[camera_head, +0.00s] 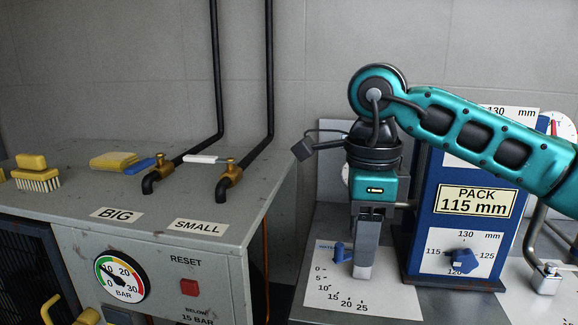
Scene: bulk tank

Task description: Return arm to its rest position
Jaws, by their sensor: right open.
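My right arm (480,140) is teal and black and comes in from the right edge, bent downward at the wrist. My right gripper (364,272) points down with its grey fingers just above a white dial plate marked 0 to 25 (345,300). A blue knob (342,253) on that plate shows just left of the fingers. From this side the fingers overlap and no object shows between them; the jaws are open. Whether the fingertips touch the plate is hard to tell. My left gripper is not in view.
A blue post with a "PACK 115 mm" label (475,201) and a blue dial knob (463,259) stands right of the gripper. A grey cabinet (110,240) with a gauge (121,279), brass taps (229,172), a brush (37,175) and a sponge (113,160) is at left.

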